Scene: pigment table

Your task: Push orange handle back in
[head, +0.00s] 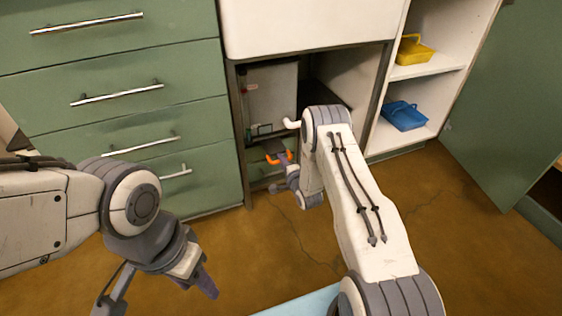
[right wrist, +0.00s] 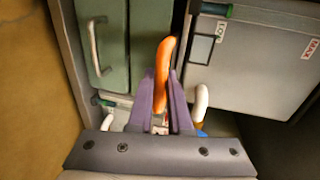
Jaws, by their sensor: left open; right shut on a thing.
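The orange handle (head: 279,158) shows low in the open bay under the white counter, in front of the grey unit. In the right wrist view the orange handle (right wrist: 165,60) stands up between the purple fingers of my right gripper (right wrist: 161,105), which is shut on it. In the head view my right gripper (head: 284,170) is small and partly hidden by my own wrist. The handle's mount is hidden by the fingers. My left gripper (head: 205,280) is open and empty, above the floor in front of the drawers.
A grey box (head: 270,95) stands in the bay; its labels show in the right wrist view. Green drawers (head: 120,60) with metal handles are on the left. Shelves at right hold a yellow tray (head: 415,50) and a blue tray (head: 404,116). The brown floor (head: 460,240) is clear at right.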

